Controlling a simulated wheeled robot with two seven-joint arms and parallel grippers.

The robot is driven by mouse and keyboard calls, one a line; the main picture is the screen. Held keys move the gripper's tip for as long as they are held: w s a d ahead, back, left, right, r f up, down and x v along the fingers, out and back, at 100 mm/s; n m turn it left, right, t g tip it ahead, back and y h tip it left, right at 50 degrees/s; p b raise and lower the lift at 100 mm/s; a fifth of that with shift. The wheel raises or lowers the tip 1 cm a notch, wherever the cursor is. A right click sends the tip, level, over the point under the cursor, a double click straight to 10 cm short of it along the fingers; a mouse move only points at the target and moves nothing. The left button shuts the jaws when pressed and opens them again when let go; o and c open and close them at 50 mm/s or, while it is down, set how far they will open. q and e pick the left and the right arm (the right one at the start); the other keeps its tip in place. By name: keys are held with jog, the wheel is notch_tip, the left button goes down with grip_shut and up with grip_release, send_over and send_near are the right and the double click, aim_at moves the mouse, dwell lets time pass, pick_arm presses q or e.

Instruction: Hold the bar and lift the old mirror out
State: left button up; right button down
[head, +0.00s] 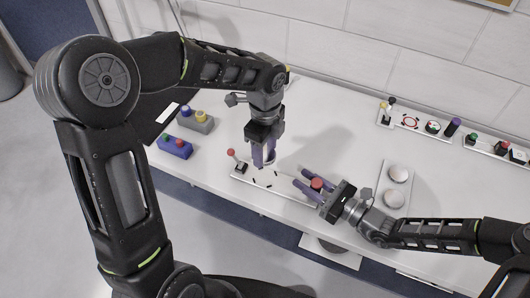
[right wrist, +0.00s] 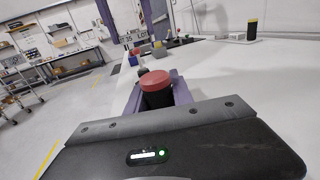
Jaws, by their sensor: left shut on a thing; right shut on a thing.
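The fixture is a white bar (head: 262,186) on the table, with a red-topped black post (head: 231,154) at its left end and a red-topped post (head: 316,184) at its right end. My right gripper (head: 309,185) is shut on the right post, whose red cap (right wrist: 155,76) and black body rise between the purple fingers in the right wrist view. My left gripper (head: 265,158) points down over the bar's back side, shut on the old mirror (head: 271,160). Only a pale edge of the mirror shows beside the fingers; whether it touches the bar cannot be told.
A tray (head: 383,211) with two pale round discs stands to the right. A blue box (head: 174,147) and a grey box (head: 196,121) with coloured buttons stand at the left. More small fixtures line the back right. The white table (head: 335,125) is clear behind the bar.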

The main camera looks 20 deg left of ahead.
aim_at(265, 154)
dwell(0.5)
pick_arm(q)
jog(key=shift+r, duration=2.5)
pick_arm(e)
jog(key=c, duration=1)
grip_release()
jog(key=shift+c, duration=0.2)
jog(key=v, duration=0.7)
jog(key=shift+d, duration=0.25)
jog(key=shift+s, duration=0.1)
